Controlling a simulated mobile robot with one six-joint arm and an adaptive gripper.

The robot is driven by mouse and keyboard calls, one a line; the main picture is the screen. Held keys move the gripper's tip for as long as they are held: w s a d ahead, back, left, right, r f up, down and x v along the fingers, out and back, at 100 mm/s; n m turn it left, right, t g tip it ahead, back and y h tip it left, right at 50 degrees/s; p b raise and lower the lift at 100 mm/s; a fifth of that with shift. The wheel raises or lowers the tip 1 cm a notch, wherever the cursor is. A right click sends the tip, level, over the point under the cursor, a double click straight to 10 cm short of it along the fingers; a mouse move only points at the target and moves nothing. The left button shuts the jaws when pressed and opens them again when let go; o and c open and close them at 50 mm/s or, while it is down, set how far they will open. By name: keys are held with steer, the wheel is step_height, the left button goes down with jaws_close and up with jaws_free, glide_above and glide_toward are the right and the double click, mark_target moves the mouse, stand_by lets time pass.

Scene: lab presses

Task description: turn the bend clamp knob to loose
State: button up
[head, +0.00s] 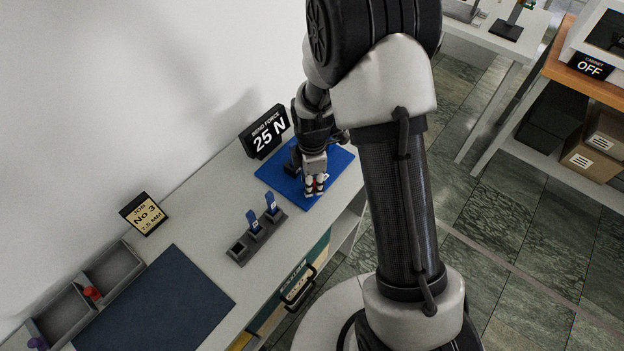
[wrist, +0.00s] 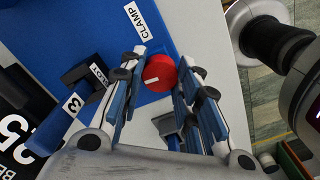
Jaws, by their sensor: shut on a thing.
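The clamp knob (wrist: 159,73) is red and round with a white pointer line, and it sits between the two fingers of my gripper (wrist: 164,72) in the wrist view. My gripper is shut on it. The white CLAMP label (wrist: 142,22) is beside the knob on the blue base plate (wrist: 60,22). In the head view my gripper (head: 315,190) is over the right part of the blue base plate (head: 275,177), and the fingers mostly hide the knob there. I cannot tell which setting the pointer marks.
A black sign (head: 265,134) reading bend force 25 N stands behind the plate. A grey rack (head: 240,249) with blue-topped pieces, a job sign (head: 145,213), a dark mat (head: 170,307) and a grey tray (head: 112,268) are to the left.

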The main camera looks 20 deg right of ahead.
steer(key=shift+n, duration=0.6)
steer(key=o, duration=1.1)
step_height(320, 180, up, 12)
steer(key=shift+r, duration=0.1)
stand_by(0.4)
